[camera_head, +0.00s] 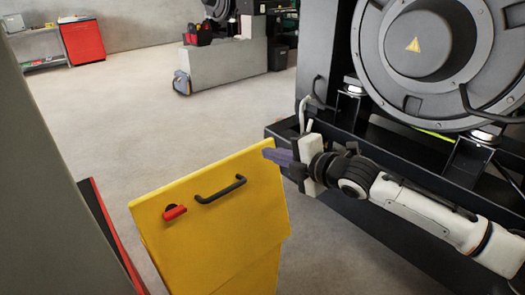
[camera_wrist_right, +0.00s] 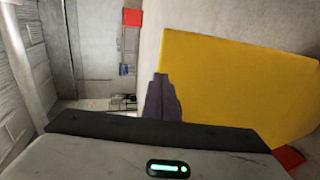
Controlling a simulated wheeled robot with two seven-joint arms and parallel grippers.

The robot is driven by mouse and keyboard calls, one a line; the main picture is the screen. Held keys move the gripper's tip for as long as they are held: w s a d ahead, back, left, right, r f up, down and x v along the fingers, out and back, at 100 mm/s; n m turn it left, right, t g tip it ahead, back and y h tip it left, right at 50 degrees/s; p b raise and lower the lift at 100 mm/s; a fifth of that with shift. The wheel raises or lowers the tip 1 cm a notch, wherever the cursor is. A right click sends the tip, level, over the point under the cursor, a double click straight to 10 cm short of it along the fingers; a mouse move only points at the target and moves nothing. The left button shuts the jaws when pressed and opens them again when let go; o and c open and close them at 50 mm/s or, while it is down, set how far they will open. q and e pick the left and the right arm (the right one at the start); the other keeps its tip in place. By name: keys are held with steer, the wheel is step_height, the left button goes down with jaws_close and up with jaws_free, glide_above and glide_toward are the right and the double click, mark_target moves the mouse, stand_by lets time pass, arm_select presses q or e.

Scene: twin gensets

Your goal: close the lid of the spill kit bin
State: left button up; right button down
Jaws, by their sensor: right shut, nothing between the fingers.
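The yellow spill kit bin (camera_head: 235,265) stands at the lower middle of the head view. Its broad yellow panel (camera_head: 215,180), seemingly the lid, carries a black bar handle (camera_head: 219,190) and a red latch (camera_head: 174,212). The panel appears raised and tilted; the bin's opening is hidden. My right gripper (camera_head: 272,156) is shut and empty, with its purple-grey fingers at the panel's upper right corner; I cannot tell whether they touch it. In the right wrist view, the fingers (camera_wrist_right: 160,98) overlap the left edge of the yellow panel (camera_wrist_right: 235,85). My left gripper is not in view.
A large dark genset (camera_head: 430,45) on a black base frame stands close on the right, beside my right arm. A grey surface fills the left edge, with a red and black edge (camera_head: 110,235) near the bin. Open concrete floor (camera_head: 130,115) lies beyond.

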mark_target(254, 149)
steer(key=shift+x, duration=2.1)
steer(key=shift+w, duration=0.1)
